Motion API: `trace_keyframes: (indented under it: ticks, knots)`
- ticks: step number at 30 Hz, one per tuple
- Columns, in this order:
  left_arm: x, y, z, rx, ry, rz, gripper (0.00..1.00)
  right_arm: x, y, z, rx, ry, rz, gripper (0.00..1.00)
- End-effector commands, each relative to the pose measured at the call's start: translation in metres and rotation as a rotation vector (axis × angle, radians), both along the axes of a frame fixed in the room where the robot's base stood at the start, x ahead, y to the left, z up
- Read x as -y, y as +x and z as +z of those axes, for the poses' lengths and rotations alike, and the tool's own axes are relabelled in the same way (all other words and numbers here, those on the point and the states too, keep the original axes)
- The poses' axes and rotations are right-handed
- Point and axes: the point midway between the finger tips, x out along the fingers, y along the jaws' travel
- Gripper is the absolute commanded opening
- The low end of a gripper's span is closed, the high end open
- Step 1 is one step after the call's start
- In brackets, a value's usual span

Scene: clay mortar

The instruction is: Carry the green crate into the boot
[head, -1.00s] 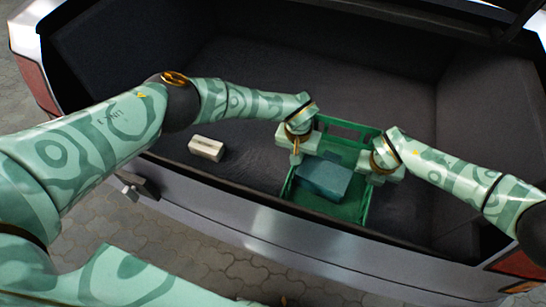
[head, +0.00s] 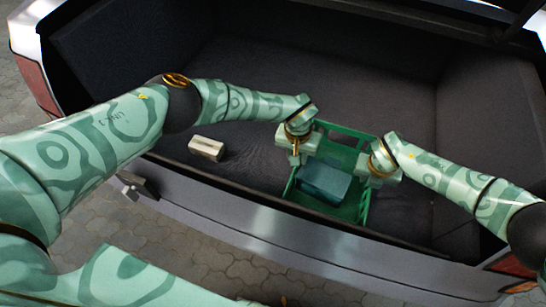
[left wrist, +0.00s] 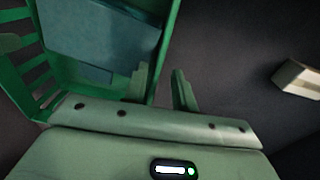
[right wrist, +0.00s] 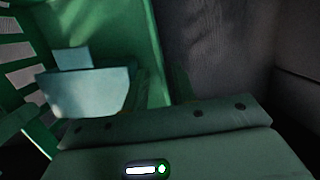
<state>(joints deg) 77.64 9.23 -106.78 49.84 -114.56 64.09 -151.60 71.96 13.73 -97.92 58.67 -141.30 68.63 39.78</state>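The green crate (head: 364,200) rests on the boot floor near its front edge, with a blue-grey box (head: 325,181) inside it. In the head view my left gripper (head: 297,152) is at the crate's left side wall and my right gripper (head: 378,172) at its right side wall. In the left wrist view the fingers (left wrist: 160,88) stand apart astride the wall, with a gap on the outer side. In the right wrist view the fingers (right wrist: 161,92) also stand apart around the wall, but that view is dim. The boot (head: 270,70) is dark-lined and open.
A small pale block (head: 206,148) lies on the boot floor left of the crate. The boot's front sill (head: 260,220) runs just in front of the crate. The floor behind the crate is clear. The boot's side wall (head: 490,130) stands to the right.

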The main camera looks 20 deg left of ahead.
Motion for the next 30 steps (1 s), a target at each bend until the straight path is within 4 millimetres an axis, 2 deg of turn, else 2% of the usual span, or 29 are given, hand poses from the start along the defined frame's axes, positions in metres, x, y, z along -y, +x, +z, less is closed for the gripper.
trace_keyframes:
  ticks: [9, 15, 19, 22, 30]
  knots:
    - [-0.005, -0.002, 0.071, 0.004, 0.0, -0.001, 0.27, 0.0, 0.0, 0.0, 0.0, 0.0, 0.0, 0.27]
    - [-0.006, -0.004, 0.101, 0.001, 0.0, 0.001, 0.27, 0.0, 0.0, 0.0, 0.0, 0.0, 0.0, 0.27]
    - [-0.006, -0.005, 0.108, 0.0, 0.0, 0.0, 0.27, 0.0, 0.0, 0.005, 0.001, 0.0, 0.0, 0.27]
    - [-0.006, -0.005, 0.108, -0.001, 0.001, 0.001, 0.27, -0.001, -0.002, 0.017, 0.002, 0.0, 0.003, 0.27]
    - [-0.006, -0.005, 0.108, 0.0, 0.0, 0.0, 0.27, -0.004, -0.014, 0.078, 0.003, 0.002, 0.003, 0.27]
